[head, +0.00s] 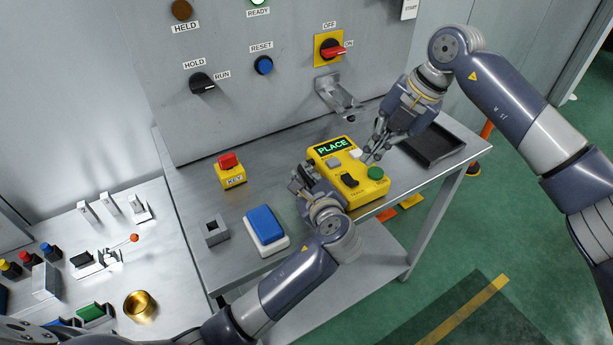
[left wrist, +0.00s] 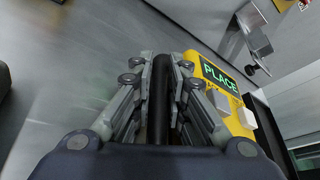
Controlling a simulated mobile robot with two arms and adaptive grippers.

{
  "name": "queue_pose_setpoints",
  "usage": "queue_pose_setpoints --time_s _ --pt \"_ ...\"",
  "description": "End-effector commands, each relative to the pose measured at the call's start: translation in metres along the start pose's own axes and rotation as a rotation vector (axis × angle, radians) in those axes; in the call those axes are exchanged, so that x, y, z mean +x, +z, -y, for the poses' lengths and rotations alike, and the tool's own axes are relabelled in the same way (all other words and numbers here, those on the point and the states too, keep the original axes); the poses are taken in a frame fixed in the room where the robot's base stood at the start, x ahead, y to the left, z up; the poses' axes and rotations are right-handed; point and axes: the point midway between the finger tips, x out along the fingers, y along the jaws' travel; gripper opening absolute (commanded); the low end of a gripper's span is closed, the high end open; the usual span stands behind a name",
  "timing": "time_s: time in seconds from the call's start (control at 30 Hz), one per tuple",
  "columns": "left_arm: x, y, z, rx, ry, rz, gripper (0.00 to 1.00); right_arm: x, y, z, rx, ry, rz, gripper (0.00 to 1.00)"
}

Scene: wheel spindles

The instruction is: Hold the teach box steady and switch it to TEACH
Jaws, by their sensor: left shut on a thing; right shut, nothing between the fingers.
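The yellow teach box (head: 349,169) lies on the steel table, with a display (head: 332,147) reading PLACE in green. It carries a grey button (head: 334,163), a white button (head: 356,154), a black switch (head: 349,180) and a green button (head: 376,173). My left gripper (head: 304,179) is at the box's left side, shut on a black bar-like grip (left wrist: 161,100) beside the box. My right gripper (head: 370,158) is shut and empty, tips close to the white button; I cannot tell whether they touch.
A blue push pad (head: 265,225), a yellow key box with a red button (head: 230,173) and a grey square socket (head: 215,231) stand left on the table. A black tray (head: 434,143) lies at right. The control panel (head: 290,95) rises behind, with a bracket (head: 338,97) sticking out.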

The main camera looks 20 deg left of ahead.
Motion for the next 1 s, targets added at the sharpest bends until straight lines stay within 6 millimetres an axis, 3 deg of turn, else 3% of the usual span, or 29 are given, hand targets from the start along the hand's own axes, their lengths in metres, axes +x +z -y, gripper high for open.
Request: queue_pose_setpoints --time_s 1.0 --pt "0.0 -0.001 0.0 0.0 0.0 -0.002 0.0 0.002 -0.01 -0.02 -1.927 -0.2 -0.09 0.0"
